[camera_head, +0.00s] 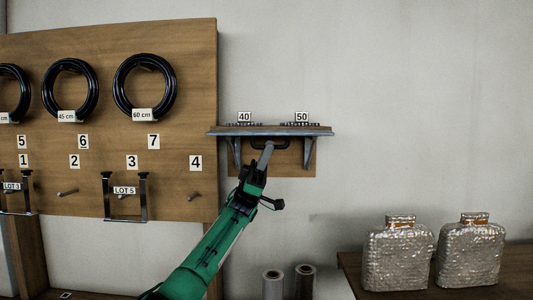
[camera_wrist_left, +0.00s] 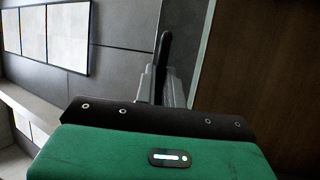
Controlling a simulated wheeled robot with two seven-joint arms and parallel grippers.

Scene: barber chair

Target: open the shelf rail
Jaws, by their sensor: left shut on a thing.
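A small wall shelf (camera_head: 318,131) carries number cards 40 and 50. The shelf rail (camera_head: 285,146), a dark bar, shows just under the shelf's front edge. My left gripper (camera_head: 267,150) reaches up from below and meets the rail near its middle, its jaws shut on it. The fingers hide part of the rail. In the left wrist view the fingers (camera_wrist_left: 160,86) close around a dark bar (camera_wrist_left: 163,52) that sticks up past them. My right gripper is not in view.
A wooden board (camera_head: 100,185) with hanging black coils (camera_head: 145,87), pegs and number cards stands left of the shelf. Two silvery wrapped bottles (camera_head: 398,258) (camera_head: 468,255) stand on a wooden table (camera_head: 350,262) at lower right. Two rolls (camera_head: 305,281) stand below the shelf.

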